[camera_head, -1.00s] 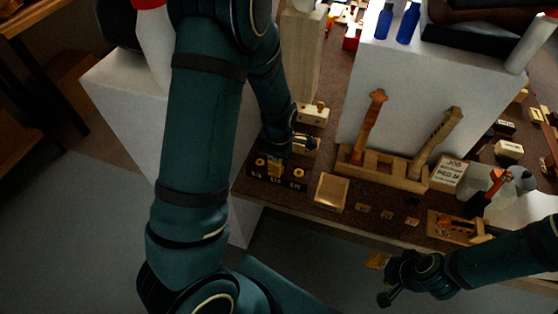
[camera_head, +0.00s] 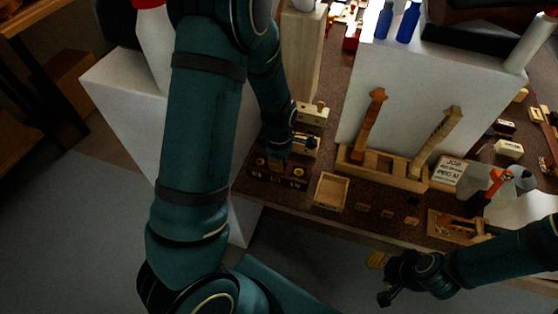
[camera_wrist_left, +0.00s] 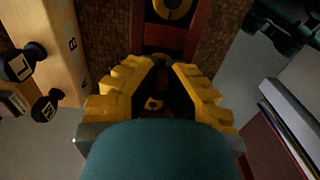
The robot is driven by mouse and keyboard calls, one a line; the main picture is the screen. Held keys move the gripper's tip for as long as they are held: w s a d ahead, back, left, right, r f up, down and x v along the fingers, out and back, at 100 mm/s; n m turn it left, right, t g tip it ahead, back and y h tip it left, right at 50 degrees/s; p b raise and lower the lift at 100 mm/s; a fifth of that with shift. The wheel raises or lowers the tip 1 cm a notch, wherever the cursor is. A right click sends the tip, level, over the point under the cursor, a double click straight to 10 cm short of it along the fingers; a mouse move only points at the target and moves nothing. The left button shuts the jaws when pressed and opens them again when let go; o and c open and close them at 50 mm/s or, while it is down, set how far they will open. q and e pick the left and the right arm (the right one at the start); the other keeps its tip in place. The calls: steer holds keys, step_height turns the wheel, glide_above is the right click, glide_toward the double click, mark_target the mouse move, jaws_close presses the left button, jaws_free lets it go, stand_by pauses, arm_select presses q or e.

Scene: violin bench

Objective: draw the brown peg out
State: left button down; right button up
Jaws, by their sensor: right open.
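I cannot single out the brown peg with certainty. A dark red-brown rack (camera_head: 257,174) with yellow rings lies at the table's front left in the head view. My left gripper (camera_head: 275,160) points down at the rack's middle, and its own arm hides much of it. In the left wrist view the yellow fingers of the left gripper (camera_wrist_left: 163,66) converge over the rack (camera_wrist_left: 172,38). A small yellow ring (camera_wrist_left: 153,103) shows between them; a grip cannot be made out. My right gripper (camera_head: 381,279) is open and empty off the table's front edge.
A pale block with dark knobs (camera_wrist_left: 72,60) stands close beside the left gripper. An open wooden tray (camera_head: 331,190) lies right of the rack. A wooden stand (camera_head: 384,168) holds two scroll-topped necks. A white box (camera_head: 425,95) rises behind it.

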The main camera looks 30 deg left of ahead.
arm_select(q)
steer(key=shift+r+p, duration=0.7)
stand_by(1.0)
steer(key=shift+r+p, duration=1.85)
steer(key=shift+r, duration=0.1)
step_height(320, 180, up, 5)
steer(key=p, duration=0.5)
steer(key=shift+r, duration=0.1)
steer(key=shift+r+p, duration=0.8)
steer(key=shift+r, duration=0.1)
